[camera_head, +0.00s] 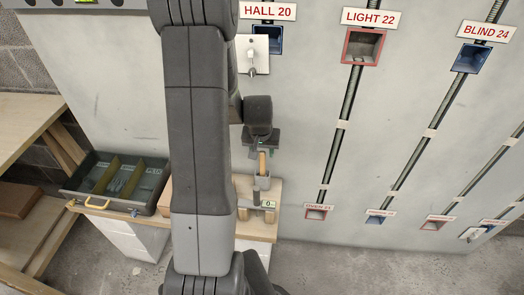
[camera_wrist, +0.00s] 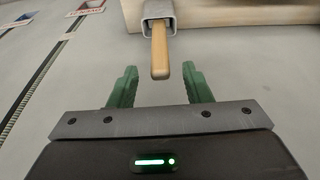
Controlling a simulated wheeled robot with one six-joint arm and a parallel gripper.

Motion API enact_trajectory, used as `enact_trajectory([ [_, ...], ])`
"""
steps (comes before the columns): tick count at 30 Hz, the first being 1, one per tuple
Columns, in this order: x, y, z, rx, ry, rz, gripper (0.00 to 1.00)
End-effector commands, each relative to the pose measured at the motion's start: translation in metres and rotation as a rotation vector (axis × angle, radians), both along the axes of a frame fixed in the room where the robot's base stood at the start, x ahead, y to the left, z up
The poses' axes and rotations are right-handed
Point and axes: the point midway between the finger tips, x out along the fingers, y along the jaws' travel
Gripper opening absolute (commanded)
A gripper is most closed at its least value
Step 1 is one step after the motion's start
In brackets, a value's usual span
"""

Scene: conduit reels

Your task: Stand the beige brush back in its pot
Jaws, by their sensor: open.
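The beige brush (camera_wrist: 160,50) shows as a rounded beige handle sticking out of a grey square pot (camera_wrist: 158,14). In the head view the handle (camera_head: 262,161) stands about upright in the pot (camera_head: 261,182), above the wooden bench. Any bristles are hidden inside the pot. My gripper (camera_wrist: 160,85) is open and empty, with its green fingers spread to either side of the handle's free end, apart from it. In the head view my gripper (camera_head: 262,146) is just above the handle, partly hidden by my arm.
A dark tray (camera_head: 152,207) with dividers and a yellow handle lies on the wooden bench (camera_head: 260,232) at left. The grey wall panel carries boxes and dark conduits, including LIGHT 22 (camera_head: 362,46) and BLIND 24 (camera_head: 470,58). A wooden shelf (camera_head: 20,125) stands far left. Floor shows at lower right.

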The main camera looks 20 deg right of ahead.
Motion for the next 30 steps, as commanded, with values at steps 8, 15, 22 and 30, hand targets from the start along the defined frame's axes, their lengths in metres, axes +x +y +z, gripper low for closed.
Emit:
enact_trajectory([
  [8,-0.008,0.006,0.043,-0.002,-0.005,0.000,0.45],
  [15,-0.018,0.012,0.089,-0.002,-0.006,0.000,0.45],
  [22,-0.026,0.017,0.120,-0.001,-0.002,0.001,0.45],
  [30,-0.029,0.018,0.130,0.000,0.000,0.001,0.45],
])
